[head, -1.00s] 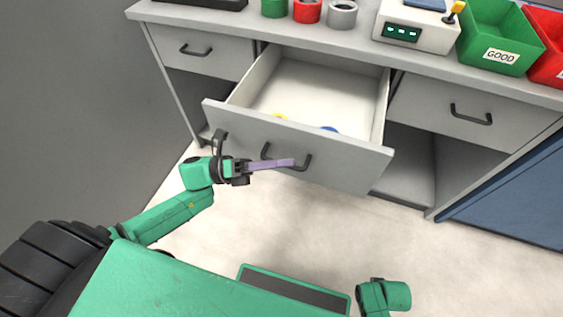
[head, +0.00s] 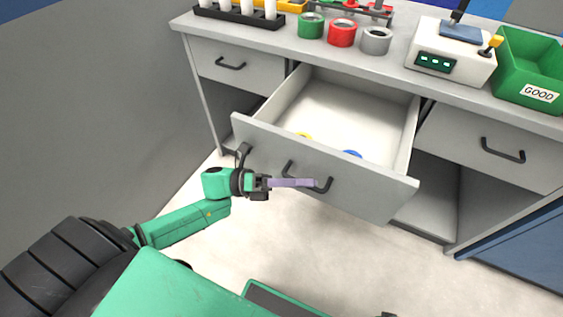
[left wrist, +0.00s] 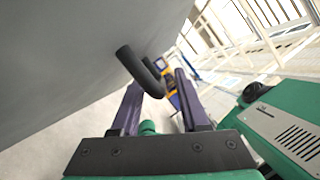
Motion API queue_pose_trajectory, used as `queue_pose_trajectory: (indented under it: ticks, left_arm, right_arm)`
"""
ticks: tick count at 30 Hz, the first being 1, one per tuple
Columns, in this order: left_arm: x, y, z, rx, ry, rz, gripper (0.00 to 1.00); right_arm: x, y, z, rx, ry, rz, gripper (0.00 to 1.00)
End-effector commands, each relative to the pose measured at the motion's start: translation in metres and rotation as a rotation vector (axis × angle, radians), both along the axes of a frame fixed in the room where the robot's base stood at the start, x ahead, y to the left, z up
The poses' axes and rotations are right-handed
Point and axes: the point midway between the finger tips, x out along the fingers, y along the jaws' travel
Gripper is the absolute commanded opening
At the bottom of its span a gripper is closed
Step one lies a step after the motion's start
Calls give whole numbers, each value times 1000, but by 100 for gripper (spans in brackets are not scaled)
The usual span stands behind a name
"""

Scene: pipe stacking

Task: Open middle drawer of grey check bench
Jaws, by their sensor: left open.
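The grey bench's middle drawer (head: 262,140) stands well open in the head view, with its pale inside showing. Its black bar handle (head: 289,168) is on the grey front. My left gripper (head: 312,183) comes in from the left, its purple fingers at the handle. In the left wrist view, the black handle (left wrist: 141,70) reaches in between the two spread fingers of the left gripper (left wrist: 157,79). The gripper is open; whether a finger touches the handle I cannot tell. My right gripper is not in view.
Yellow (head: 303,136) and blue (head: 352,154) items lie partly hidden in the drawer. Closed drawers flank it on the left (head: 240,70) and right (head: 490,140). The benchtop holds coloured rings, a white device (head: 450,50) and a green bin (head: 530,65). The floor in front is clear.

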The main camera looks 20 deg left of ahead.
Motion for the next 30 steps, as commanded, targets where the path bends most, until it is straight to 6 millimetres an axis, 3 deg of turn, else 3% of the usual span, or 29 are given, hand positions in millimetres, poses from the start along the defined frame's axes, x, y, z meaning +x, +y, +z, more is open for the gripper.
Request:
queue_pose_trajectory:
  ticks: [5, 8, 15, 19, 23, 30]
  left_arm:
    - [-3, 11, -4, 2, 2, 1, 45]
    - [-9, 32, -10, 4, 4, 1, 45]
    - [-27, 100, -26, 4, 4, 3, 45]
    - [-34, 126, -31, 2, 2, 2, 45]
    - [-37, 137, -32, 0, 0, 1, 45]
    - [-38, 138, -31, -1, 0, 1, 45]
  right_arm:
    - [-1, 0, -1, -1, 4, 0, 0]
    - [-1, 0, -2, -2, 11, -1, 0]
    - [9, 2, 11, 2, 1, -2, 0]
    - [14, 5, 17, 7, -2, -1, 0]
    - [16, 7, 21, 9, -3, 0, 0]
    - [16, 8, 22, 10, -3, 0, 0]
